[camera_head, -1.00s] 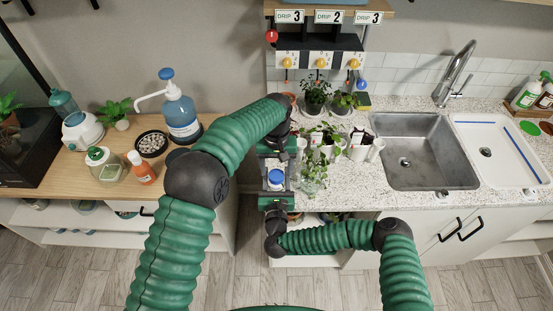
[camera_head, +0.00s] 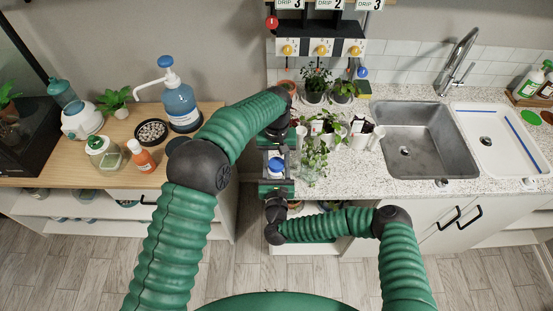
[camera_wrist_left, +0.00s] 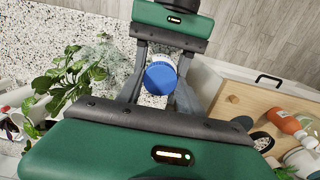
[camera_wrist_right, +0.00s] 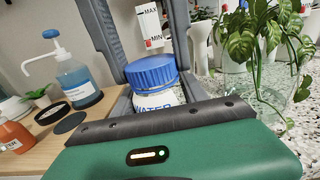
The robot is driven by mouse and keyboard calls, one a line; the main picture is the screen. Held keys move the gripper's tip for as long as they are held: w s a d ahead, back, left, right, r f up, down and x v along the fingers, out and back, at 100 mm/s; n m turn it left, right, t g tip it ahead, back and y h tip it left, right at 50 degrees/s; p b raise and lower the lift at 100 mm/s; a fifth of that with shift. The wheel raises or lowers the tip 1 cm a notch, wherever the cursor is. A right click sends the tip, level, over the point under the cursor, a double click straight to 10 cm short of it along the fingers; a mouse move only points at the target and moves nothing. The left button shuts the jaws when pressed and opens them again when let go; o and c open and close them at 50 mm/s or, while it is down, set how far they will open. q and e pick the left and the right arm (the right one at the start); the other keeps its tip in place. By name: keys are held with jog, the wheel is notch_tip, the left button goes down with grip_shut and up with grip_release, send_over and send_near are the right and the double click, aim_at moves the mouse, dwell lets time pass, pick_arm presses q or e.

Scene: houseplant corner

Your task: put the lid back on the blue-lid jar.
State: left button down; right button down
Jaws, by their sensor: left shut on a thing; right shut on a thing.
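The jar (camera_wrist_right: 165,98) is white with blue lettering reading "WATER". Its ribbed blue lid (camera_wrist_right: 151,72) sits on top, and no clear gap shows between them. In the head view the lid (camera_head: 276,164) is between my two grippers. My left gripper (camera_head: 275,154) reaches in from behind and is shut, its fingers flanking the lid in the left wrist view (camera_wrist_left: 160,78). My right gripper (camera_head: 276,182) faces it from the front and is shut on the jar body. The lower jar is hidden by my right palm.
Potted plants (camera_head: 316,82) and a leafy cutting (camera_head: 313,155) stand close right of the grippers. The sink (camera_head: 420,140) is further right. On the wooden counter are a pump bottle (camera_head: 180,107), an orange bottle (camera_head: 141,157) and a green-lidded jar (camera_head: 104,154).

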pick_arm(q)
jog(key=shift+m, duration=0.4)
jog(key=c, duration=0.7)
grip_release()
pick_arm(e)
jog(key=c, duration=0.5)
grip_release()
pick_arm(q)
notch_tip(320, 180, up, 12)
jog(key=shift+w+f, duration=0.1)
pick_arm(e)
jog(key=shift+s, duration=0.1)
